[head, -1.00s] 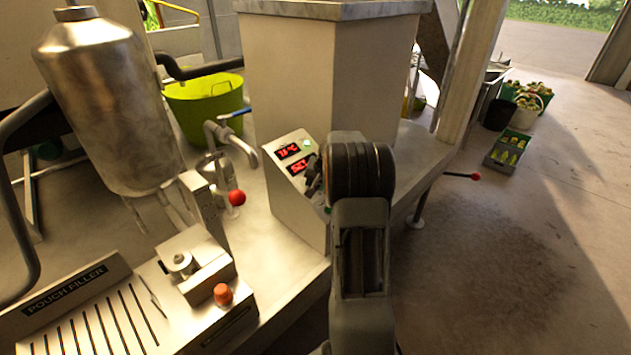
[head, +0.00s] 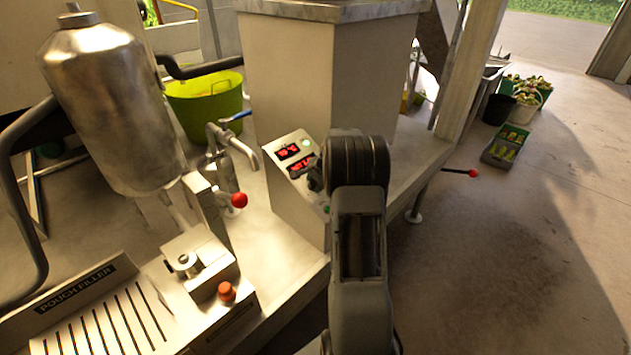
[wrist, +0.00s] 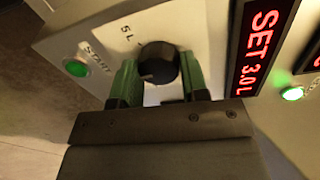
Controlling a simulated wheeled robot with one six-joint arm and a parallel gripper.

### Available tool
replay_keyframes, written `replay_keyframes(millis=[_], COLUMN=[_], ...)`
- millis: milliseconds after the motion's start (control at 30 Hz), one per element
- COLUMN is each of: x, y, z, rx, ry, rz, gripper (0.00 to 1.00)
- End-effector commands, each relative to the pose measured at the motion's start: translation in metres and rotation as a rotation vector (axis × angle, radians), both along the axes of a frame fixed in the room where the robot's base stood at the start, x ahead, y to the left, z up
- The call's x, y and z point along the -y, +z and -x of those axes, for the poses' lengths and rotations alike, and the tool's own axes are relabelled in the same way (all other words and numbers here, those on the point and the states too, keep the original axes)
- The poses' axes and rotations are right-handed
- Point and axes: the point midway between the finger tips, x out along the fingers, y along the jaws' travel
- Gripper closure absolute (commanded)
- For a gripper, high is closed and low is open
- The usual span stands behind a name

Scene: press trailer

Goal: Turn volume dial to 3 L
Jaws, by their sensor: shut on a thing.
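The volume dial (wrist: 158,63) is a dark round knob on the pale control panel, with a light pointer mark on its face. My gripper (wrist: 159,72) has its two green fingers shut on either side of the dial. A "5 L" mark is printed beside the dial. The red display (wrist: 262,45) reads "SET 3.0 L". In the head view, the control box (head: 290,210) stands beyond my arm, which hides the dial. The gripper (head: 316,178) shows only in part there.
A green START button (wrist: 75,67) lies near the dial, and another green light (wrist: 292,93) is beside the displays. A red-tipped lever (head: 239,200) stands left of the box.

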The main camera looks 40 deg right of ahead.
Motion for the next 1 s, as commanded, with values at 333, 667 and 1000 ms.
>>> replay_keyframes(millis=[333, 667, 1000], x=[0.0002, 0.0003, 0.0], y=[-0.0002, -0.0003, 0.0001], z=[0.0004, 0.0004, 0.0003], rx=[-0.005, -0.005, -0.004], ry=[-0.043, -0.044, -0.043], rz=[-0.023, -0.023, -0.022], gripper=[0.82, 0.82, 0.48])
